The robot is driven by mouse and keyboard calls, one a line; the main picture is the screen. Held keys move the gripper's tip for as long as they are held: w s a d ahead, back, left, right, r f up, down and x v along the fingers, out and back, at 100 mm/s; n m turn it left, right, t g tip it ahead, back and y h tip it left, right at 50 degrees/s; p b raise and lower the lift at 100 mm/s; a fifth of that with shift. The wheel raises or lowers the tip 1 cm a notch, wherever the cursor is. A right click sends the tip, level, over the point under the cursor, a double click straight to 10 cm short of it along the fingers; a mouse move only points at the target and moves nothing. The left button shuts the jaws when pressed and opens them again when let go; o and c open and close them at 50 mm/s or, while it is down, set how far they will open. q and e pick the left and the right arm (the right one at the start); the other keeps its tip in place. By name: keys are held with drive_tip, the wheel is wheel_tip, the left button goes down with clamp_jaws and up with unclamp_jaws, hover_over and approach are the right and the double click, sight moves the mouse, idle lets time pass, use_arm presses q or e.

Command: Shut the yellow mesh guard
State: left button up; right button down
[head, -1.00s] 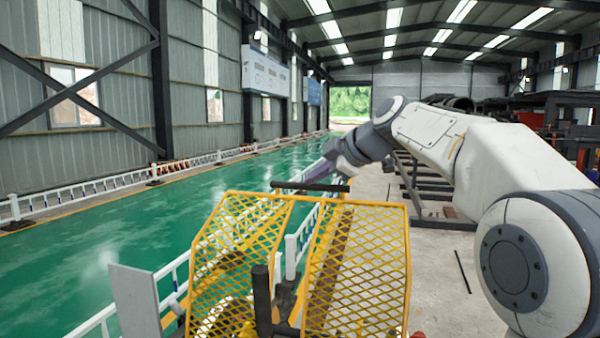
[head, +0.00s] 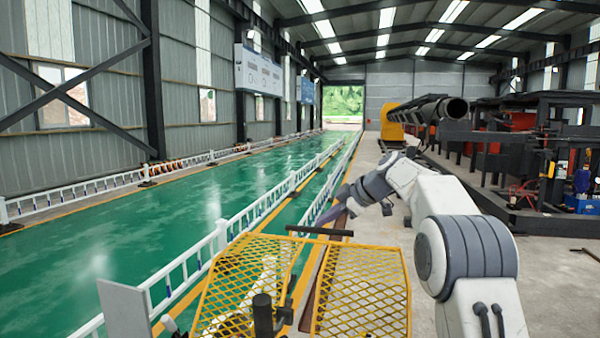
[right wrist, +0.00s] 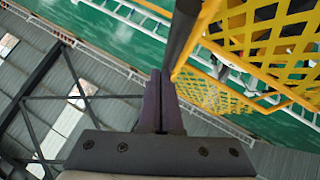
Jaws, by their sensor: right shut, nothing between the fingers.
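The yellow mesh guard (head: 361,290) is in the lower middle of the head view, with two mesh panels and a gap between them. A dark bar (head: 320,231) lies across its top edge. My right gripper (head: 332,215) is shut and empty, just above and beyond this bar. In the right wrist view its closed fingers (right wrist: 160,76) point alongside the dark bar (right wrist: 181,35), with the yellow mesh (right wrist: 264,30) to the right. I cannot tell whether the fingers touch the bar. The guard's lower part is cut off by the picture edge.
A white fence (head: 222,240) runs beside the green floor (head: 130,235). Racks with pipes (head: 440,108) stand at right.

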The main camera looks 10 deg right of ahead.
drive_tip(key=w+d+f+b, duration=0.1)
drive_tip(key=w+f+b, duration=0.2)
drive_tip(key=f, duration=1.1)
drive_tip(key=w+d+f+g+b, duration=0.1)
drive_tip(key=w+d+f+b, duration=0.1)
drive_tip(key=f+b, duration=0.7)
drive_tip(key=shift+w+f+m, duration=0.4)
drive_tip(key=shift+w+f, duration=0.3)
drive_tip(key=shift+f, duration=2.1)
